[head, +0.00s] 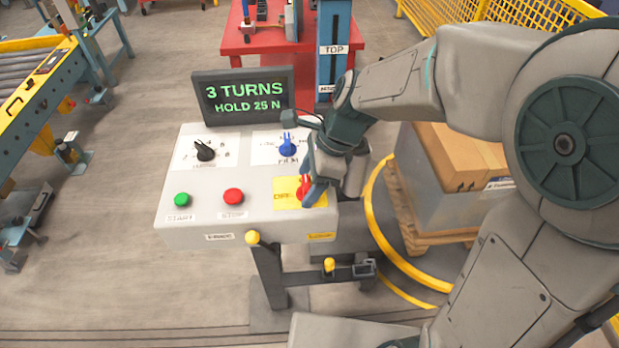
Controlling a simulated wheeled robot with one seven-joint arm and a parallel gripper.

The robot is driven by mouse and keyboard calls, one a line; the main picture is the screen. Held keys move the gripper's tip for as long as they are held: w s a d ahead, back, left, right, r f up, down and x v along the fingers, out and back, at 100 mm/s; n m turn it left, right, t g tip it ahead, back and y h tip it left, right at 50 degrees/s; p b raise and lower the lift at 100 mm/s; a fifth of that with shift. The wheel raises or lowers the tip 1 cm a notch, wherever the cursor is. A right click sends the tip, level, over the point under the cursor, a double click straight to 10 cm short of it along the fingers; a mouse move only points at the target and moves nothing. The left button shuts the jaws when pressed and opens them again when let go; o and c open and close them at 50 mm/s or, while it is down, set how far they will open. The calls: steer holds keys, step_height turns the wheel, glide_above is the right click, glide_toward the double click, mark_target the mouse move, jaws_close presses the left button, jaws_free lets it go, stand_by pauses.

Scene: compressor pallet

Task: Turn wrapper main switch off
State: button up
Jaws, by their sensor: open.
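The wrapper control panel (185,228) is a light grey box on a dark stand. The main switch (301,187) is a red knob on a yellow plate (284,196) at the panel's right front, partly hidden by my gripper. My gripper (310,189) is open and points down right at this switch, with a finger in front of its right side. I cannot tell whether the fingers touch the knob. The knob's exact angle is hard to read.
The panel also has a black knob (205,151), a blue knob (287,145), a green button (182,200) and a red stop button (233,196). A display (244,98) behind reads "3 TURNS HOLD 25 N". A boxed pallet (460,160) stands right, inside a yellow ring.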

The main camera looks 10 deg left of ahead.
steer(key=c, duration=1)
steer(key=shift+r+n, duration=0.1)
steer(key=shift+n, duration=0.3)
steer(key=n+p, duration=0.1)
steer(key=n+g, duration=0.1)
steer(key=n, duration=0.1)
steer(key=shift+w+a+n+g+h+p, duration=0.1)
steer(key=shift+n+g+h+p, duration=0.2)
steer(key=shift+p, duration=0.1)
steer(key=n+g+h+p, duration=0.1)
steer(key=n, duration=0.3)
steer(key=shift+a+n+p, duration=0.15)
steer(key=shift+n+p, duration=0.15)
steer(key=n+h, duration=0.1)
steer(key=n, duration=0.1)
steer(key=n+h+p, duration=0.1)
steer(key=n, duration=0.1)
steer(key=shift+a+n+g, duration=0.15)
steer(key=shift+n+g, duration=0.15)
steer(key=shift+g, duration=0.1)
steer(key=shift+a+n+h+p, duration=0.15)
steer(key=shift+n+h, duration=0.3)
steer(key=shift+n, duration=0.65)
steer(key=shift+d+n+h+p, duration=0.15)
steer(key=shift+n+h, duration=0.3)
steer(key=shift+n, duration=0.65)
steer(key=shift+a, duration=0.1)
